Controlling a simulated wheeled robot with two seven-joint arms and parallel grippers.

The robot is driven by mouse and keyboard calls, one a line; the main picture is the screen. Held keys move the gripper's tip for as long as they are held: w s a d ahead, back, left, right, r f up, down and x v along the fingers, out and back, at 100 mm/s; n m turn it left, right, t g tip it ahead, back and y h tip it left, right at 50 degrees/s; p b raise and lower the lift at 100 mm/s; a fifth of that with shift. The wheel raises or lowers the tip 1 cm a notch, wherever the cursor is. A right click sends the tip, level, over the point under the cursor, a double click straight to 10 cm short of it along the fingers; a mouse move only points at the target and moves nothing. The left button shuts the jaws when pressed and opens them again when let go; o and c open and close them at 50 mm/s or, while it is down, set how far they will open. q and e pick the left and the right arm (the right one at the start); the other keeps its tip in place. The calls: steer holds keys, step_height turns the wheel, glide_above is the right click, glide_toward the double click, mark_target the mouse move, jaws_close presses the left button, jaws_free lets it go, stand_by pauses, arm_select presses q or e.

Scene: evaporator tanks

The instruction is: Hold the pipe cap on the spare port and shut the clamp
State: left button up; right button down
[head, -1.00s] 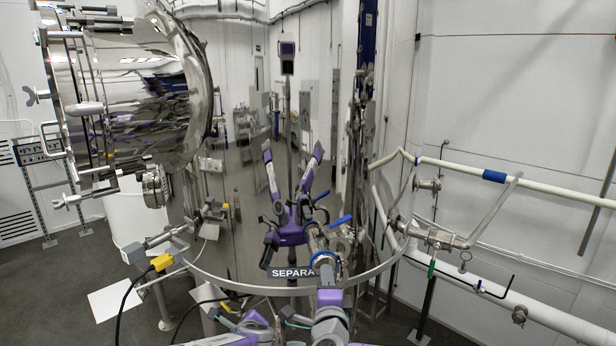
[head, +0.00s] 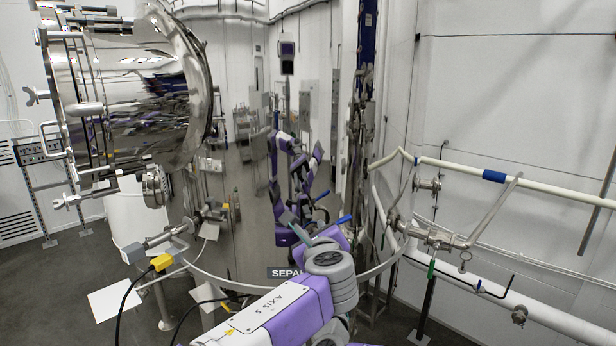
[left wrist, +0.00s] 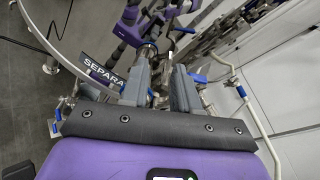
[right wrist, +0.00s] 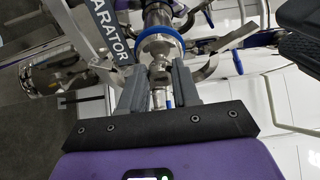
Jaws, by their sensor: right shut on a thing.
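In the right wrist view my right gripper (right wrist: 159,70) is shut on the metal pipe cap (right wrist: 160,56). The cap is in line with the spare port (right wrist: 157,14), with a blue ring (right wrist: 160,41) between them; I cannot tell if they touch fully. The clamp (right wrist: 236,39) shows as curved metal pieces spread either side of the joint, open. My left gripper (left wrist: 162,68) has its fingers apart in the left wrist view, with metal parts seen between and beyond them. In the head view my left arm covers the port, cap and right gripper.
The shiny tank (head: 240,190) with its SEPARATOR label (head: 284,272) stands behind the port. A blue-handled valve (head: 338,221) is close by. Pipes (head: 480,290) run along the right wall. A yellow connector (head: 161,262) with a black cable is at left.

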arm_select(q)
steer(key=shift+h, duration=0.3)
steer(key=shift+d+x, duration=0.25)
steer(key=shift+x, duration=1)
steer(key=shift+d+x, duration=0.2)
steer(key=shift+x, duration=1)
steer(key=shift+d+x, duration=0.25)
steer(key=shift+x, duration=1)
steer(key=shift+r, duration=0.15)
steer(key=shift+c, duration=0.4)
jaws_close()
steer(key=shift+f, duration=0.45)
